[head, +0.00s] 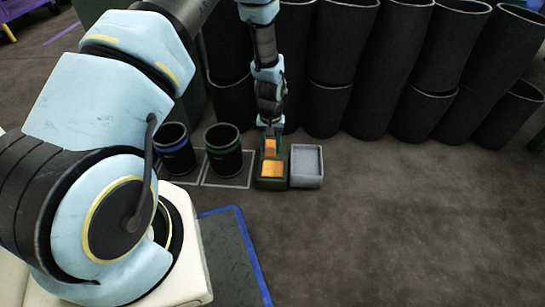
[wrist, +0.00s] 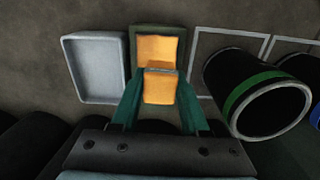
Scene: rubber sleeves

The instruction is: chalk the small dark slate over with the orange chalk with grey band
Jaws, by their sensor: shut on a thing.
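The small slate (head: 271,184) lies in front of the row of black sleeves. It has a dark green rim, also in the wrist view (wrist: 134,44), and the visible middle of its face is orange. My gripper (head: 270,135) points down over its far part. In the wrist view, its green fingers (wrist: 160,88) are shut on the orange chalk (wrist: 159,92), a blocky piece between them. The chalk (head: 270,147) also shows in the head view. Its grey band is not clear. The chalk and fingers hide part of the slate; I cannot tell whether chalk and slate touch.
A pale grey tray (head: 320,180) stands close to the right of the slate in the head view. To the left are a black sleeve with a green band (head: 223,155) and one with a blue band (head: 175,155). The floor on the right is clear.

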